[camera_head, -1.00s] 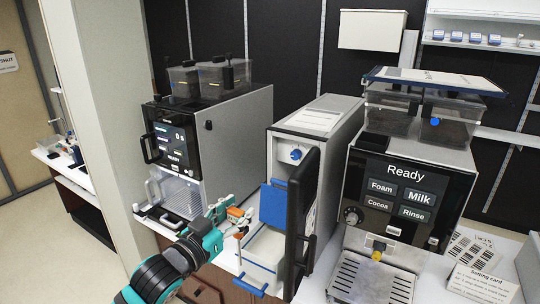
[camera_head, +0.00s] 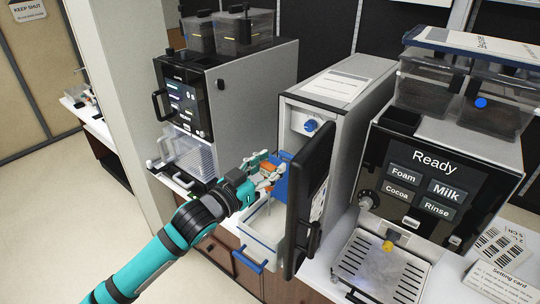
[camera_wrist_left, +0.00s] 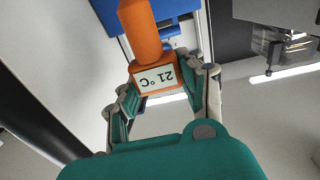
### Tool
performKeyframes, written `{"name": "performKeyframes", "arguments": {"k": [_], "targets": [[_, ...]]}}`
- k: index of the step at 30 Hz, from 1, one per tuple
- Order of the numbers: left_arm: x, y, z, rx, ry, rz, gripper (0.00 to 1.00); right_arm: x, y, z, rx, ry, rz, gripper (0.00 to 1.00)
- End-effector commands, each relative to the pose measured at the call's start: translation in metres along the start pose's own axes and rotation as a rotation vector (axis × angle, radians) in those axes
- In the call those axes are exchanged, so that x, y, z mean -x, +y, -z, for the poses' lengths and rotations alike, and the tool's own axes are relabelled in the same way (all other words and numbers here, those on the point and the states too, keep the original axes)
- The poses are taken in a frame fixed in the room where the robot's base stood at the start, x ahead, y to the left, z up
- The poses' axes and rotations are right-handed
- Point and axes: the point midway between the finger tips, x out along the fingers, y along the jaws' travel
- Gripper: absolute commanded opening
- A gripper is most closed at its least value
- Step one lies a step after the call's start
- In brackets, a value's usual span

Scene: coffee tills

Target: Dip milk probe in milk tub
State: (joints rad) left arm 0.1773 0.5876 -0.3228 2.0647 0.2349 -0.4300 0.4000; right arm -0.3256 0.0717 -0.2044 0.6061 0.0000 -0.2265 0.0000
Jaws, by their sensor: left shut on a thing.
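My left gripper (camera_head: 263,174) is shut on the orange milk probe (camera_head: 268,169). In the left wrist view the probe (camera_wrist_left: 144,32) sits between the fingers, and its display reads 21 °C. The white milk tub (camera_head: 262,226) is pulled out of the small fridge on a drawer with a blue handle (camera_head: 249,259). The gripper is at the back of the tub, close to the blue panel (camera_head: 281,188). The probe's tip and any milk in the tub cannot be made out. My right gripper is not in view.
The fridge (camera_head: 345,92) stands between two coffee machines. Its black door (camera_head: 310,185) is open close to the right of the tub. The left coffee machine (camera_head: 240,95) stands behind the gripper. The right machine (camera_head: 440,150) has a drip tray (camera_head: 385,270).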

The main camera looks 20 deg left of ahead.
Motion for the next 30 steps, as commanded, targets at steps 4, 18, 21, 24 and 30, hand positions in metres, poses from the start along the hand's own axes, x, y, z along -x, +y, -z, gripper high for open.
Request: {"name": "performKeyframes", "arguments": {"k": [4, 18, 21, 24, 30], "targets": [[0.000, 0.000, -0.019, 0.001, -0.002, 0.000, 0.08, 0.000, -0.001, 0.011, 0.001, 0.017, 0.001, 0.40], [0.000, 0.000, -0.081, -0.001, 0.001, 0.000, 0.08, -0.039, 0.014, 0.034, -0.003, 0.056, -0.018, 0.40], [0.000, 0.000, -0.093, -0.001, 0.001, 0.000, 0.08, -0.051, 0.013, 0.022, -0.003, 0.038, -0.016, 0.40], [0.000, 0.000, -0.105, -0.001, 0.001, 0.000, 0.08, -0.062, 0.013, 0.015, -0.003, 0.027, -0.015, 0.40], [0.000, 0.000, -0.125, -0.001, 0.001, 0.000, 0.08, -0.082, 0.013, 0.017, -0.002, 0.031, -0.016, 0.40]]}}
